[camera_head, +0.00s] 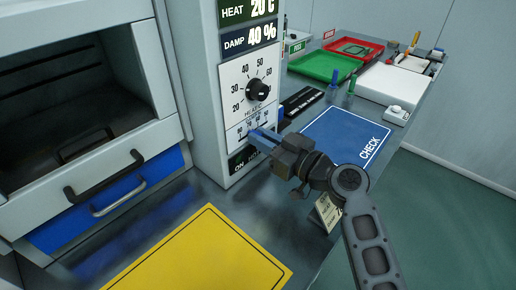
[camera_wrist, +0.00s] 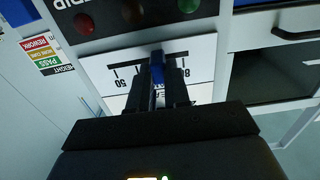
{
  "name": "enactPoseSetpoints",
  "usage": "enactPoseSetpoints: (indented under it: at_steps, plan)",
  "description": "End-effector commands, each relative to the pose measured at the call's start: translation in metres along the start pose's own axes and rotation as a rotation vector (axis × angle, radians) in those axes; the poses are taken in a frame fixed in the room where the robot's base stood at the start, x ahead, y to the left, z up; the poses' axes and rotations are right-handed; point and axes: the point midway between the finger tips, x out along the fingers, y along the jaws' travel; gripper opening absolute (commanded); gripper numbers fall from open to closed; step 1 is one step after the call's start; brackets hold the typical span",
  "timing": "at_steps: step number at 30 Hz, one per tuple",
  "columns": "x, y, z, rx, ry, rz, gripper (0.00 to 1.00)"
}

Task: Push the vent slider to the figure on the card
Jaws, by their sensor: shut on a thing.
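The vent slider's blue knob (camera_wrist: 157,66) stands out from a white scale plate (camera_wrist: 125,70) on the panel. My gripper (camera_wrist: 163,92) is shut on the knob, with a dark finger on each side. In the head view my gripper (camera_head: 266,141) reaches the lower scale, under the heat dial, and hides part of it. The wrist view shows the scale turned over, with a 50 at left and a partly hidden figure at right. The exact setting cannot be read. A small pale card (camera_head: 327,212) stands by the bench edge below my wrist; its figure is too small to read.
The heat dial (camera_head: 258,90) sits just above the slider. A blue CHECK mat (camera_head: 345,140) lies right of the panel, and a yellow mat (camera_head: 200,255) lies in front. An open chamber (camera_head: 75,100) is at left. Trays and small items stand behind.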

Motion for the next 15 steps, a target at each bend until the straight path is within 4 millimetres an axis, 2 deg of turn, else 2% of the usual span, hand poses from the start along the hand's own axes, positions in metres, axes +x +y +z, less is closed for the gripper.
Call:
enactPoseSetpoints:
  at_steps: [8, 9, 15]
  plan:
    - [-0.0005, 0.001, 0.0001, 0.001, -0.002, 0.001, 0.0]
    - [-0.0005, 0.001, 0.0001, 0.0, -0.002, 0.001, 0.19]
    - [-0.0004, 0.0009, 0.0001, 0.001, -0.002, 0.001, 0.38]
